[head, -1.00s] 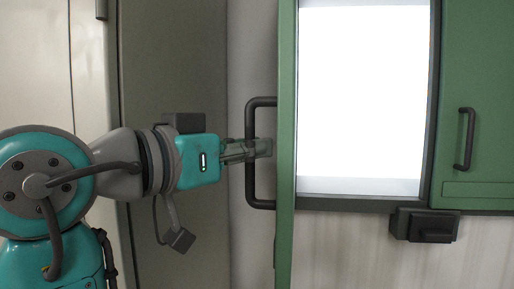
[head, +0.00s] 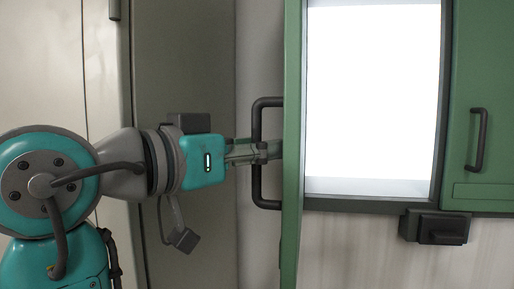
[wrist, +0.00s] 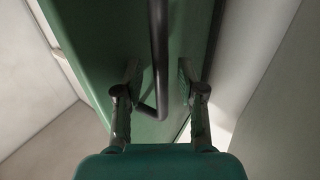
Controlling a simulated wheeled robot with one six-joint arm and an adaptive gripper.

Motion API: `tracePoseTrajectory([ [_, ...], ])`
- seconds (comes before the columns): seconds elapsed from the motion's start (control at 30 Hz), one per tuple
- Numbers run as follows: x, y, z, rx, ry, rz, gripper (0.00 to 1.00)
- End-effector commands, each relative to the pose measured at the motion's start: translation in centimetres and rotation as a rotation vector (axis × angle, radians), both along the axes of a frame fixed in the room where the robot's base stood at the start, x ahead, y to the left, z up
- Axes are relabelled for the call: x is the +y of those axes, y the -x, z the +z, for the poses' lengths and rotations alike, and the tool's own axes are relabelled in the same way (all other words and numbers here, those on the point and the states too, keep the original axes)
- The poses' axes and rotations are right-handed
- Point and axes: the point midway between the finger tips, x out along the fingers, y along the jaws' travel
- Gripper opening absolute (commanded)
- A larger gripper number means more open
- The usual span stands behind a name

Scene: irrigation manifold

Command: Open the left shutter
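The left shutter (head: 293,120) is a green panel seen nearly edge-on in the head view, swung out from the bright window opening (head: 372,95). Its dark bar handle (head: 257,185) is on the panel's left-facing side. My gripper (head: 268,151) is level with the middle of the handle. In the wrist view, the green panel (wrist: 95,40) and the handle (wrist: 158,50) are ahead of my gripper (wrist: 158,75). Its two fingers are spread apart, with the handle bar between them and a gap visible on each side. The exact fingertip depth is hard to tell.
The closed right shutter (head: 487,80) has its own dark handle (head: 477,140). A dark box (head: 436,227) sits on the wall below the window. A grey wall section (head: 185,60) stands behind my arm, left of the shutter.

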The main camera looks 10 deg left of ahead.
Motion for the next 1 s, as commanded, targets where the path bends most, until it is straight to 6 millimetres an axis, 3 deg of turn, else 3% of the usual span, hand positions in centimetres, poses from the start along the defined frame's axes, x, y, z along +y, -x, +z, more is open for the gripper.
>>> tracePoseTrajectory([
  [0.5,3.9,5.5,0.0,0.001,-0.001,0.003,0.39],
  [1.0,4.1,5.9,0.0,0.000,0.000,0.002,0.39],
])
